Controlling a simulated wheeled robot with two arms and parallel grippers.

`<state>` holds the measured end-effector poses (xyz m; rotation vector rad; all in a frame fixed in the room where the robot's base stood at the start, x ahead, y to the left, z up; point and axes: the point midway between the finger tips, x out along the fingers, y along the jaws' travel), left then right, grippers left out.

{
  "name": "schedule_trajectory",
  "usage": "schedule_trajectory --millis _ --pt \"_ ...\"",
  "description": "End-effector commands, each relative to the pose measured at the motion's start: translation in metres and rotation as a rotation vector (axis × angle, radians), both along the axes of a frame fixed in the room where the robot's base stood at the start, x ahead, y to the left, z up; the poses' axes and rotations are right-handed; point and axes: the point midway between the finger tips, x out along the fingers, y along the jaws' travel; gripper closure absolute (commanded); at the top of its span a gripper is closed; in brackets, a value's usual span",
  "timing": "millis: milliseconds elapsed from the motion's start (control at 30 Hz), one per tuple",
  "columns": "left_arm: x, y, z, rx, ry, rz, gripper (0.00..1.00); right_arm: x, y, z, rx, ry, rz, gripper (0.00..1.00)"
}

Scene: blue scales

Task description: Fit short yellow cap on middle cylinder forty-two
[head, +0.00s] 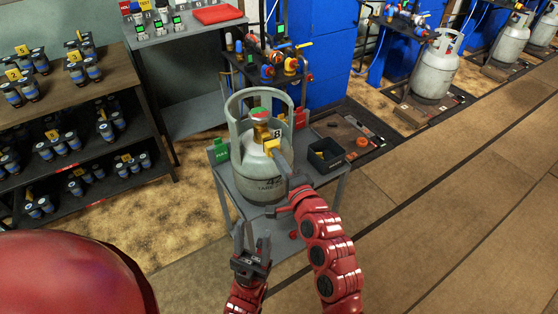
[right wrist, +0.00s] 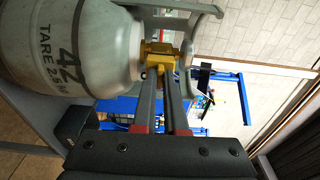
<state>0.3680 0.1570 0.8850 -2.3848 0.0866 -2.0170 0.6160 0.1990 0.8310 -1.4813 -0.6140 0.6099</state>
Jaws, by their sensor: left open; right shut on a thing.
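Cylinder forty-two (head: 262,180) is a grey gas cylinder standing upright on a small grey table; its number also shows in the right wrist view (right wrist: 45,45). Its brass valve (head: 261,132) has a red and green top and sits inside the collar. My right gripper (head: 274,150) is shut on the short yellow cap (head: 271,145) at the front of the valve. In the right wrist view the cap (right wrist: 157,72) is between the fingertips, against the brass; I cannot tell whether it is seated. My left gripper (head: 251,238) is open and empty, low before the table.
On the table (head: 333,190) are a black bin (head: 325,153) with something yellow, a green tag (head: 219,151) and a red tag (head: 300,118). A red piece (head: 293,234) lies lower front. Shelves of dark bottles (head: 75,112) stand left; other cylinders (head: 437,65) stand back right.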

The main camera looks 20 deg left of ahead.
Motion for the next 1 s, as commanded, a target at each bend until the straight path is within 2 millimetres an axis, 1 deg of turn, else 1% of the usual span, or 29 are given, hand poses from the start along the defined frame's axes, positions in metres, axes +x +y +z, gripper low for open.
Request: schedule_trajectory --millis 1000 --pt "0.000 0.000 -0.005 0.000 0.000 0.000 0.47 0.018 0.018 -0.001 -0.001 0.000 0.000 1.00"
